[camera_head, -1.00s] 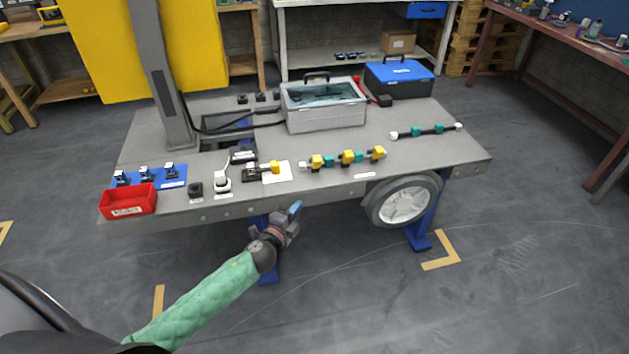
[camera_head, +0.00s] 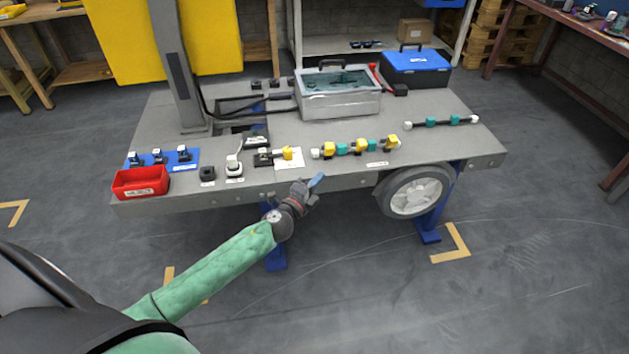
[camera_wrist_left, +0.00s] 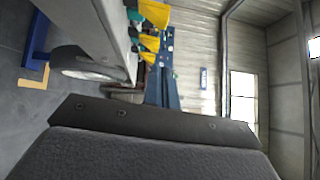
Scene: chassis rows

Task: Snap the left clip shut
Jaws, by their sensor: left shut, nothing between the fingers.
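A row of three yellow clips with teal pieces between them lies along the table's front edge in the head view. The left clip (camera_head: 328,149) is at the row's left end, beside a white end piece; I cannot tell how far its lid is open. The middle clip (camera_head: 361,146) and right clip (camera_head: 392,142) follow. My left gripper (camera_head: 317,183) is shut and empty, in front of the table edge, below and apart from the left clip. In the left wrist view, a yellow clip (camera_wrist_left: 155,13) and teal pieces show near the top. My right gripper is not visible.
The grey table (camera_head: 440,152) carries a red bin (camera_head: 140,182), a yellow-tipped part on a white card (camera_head: 289,158), a grey case (camera_head: 340,105) and a blue toolbox (camera_head: 416,66). A wheel (camera_head: 414,197) hangs at the front right. A post (camera_head: 183,70) stands at left.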

